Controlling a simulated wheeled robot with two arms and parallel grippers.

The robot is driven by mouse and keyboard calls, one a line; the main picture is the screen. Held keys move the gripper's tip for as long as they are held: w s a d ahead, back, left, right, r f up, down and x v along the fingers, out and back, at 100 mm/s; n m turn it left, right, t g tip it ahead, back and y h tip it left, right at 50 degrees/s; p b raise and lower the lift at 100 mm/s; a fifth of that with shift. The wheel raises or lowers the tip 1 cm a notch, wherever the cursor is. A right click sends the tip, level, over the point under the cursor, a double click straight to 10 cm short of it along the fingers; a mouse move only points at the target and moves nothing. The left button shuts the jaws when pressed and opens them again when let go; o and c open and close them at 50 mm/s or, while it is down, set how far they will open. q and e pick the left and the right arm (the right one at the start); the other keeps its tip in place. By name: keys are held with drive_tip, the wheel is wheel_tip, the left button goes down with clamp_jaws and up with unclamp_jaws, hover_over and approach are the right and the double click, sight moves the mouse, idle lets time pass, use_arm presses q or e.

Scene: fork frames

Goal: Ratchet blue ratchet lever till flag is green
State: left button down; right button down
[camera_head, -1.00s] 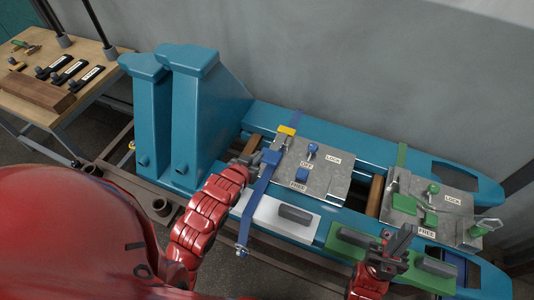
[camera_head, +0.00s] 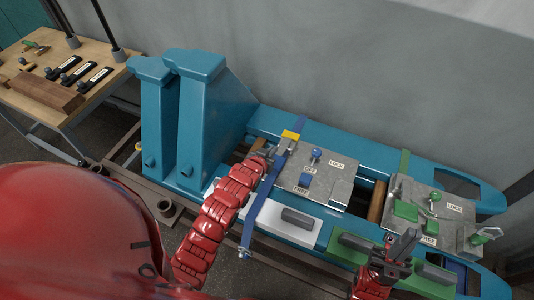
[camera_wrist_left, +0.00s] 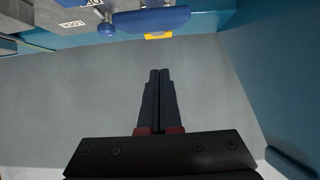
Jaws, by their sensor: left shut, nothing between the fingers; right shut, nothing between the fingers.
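A blue strap (camera_head: 262,200) runs over the grey metal plate's left edge. A yellow flag (camera_head: 291,136) sits near its upper end. In the left wrist view, the blue ratchet lever (camera_wrist_left: 152,19) lies beyond my fingertips, with the yellow flag (camera_wrist_left: 158,36) just below it. My left gripper (camera_head: 272,151) is shut and empty, close beside the strap on its left; the wrist view shows its closed fingertips (camera_wrist_left: 160,71) apart from the lever. The lever is hard to make out in the head view. My right gripper (camera_head: 408,240) is shut and empty above the green block.
The grey plate (camera_head: 330,190) carries a blue knob (camera_head: 316,153) and labels. A green-fitted plate (camera_head: 445,205) stands to the right. A tall blue frame (camera_head: 205,120) rises left of the left gripper. A wooden bench (camera_head: 25,105) stands far left.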

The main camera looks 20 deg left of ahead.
use_arm(q)
wheel_tip(320, 180, down, 3)
drive_tip(key=shift+f+p, duration=0.1)
drive_tip(key=shift+p, duration=0.5)
drive_tip(key=shift+s+f, duration=0.25)
drive_tip(key=shift+f, duration=0.3)
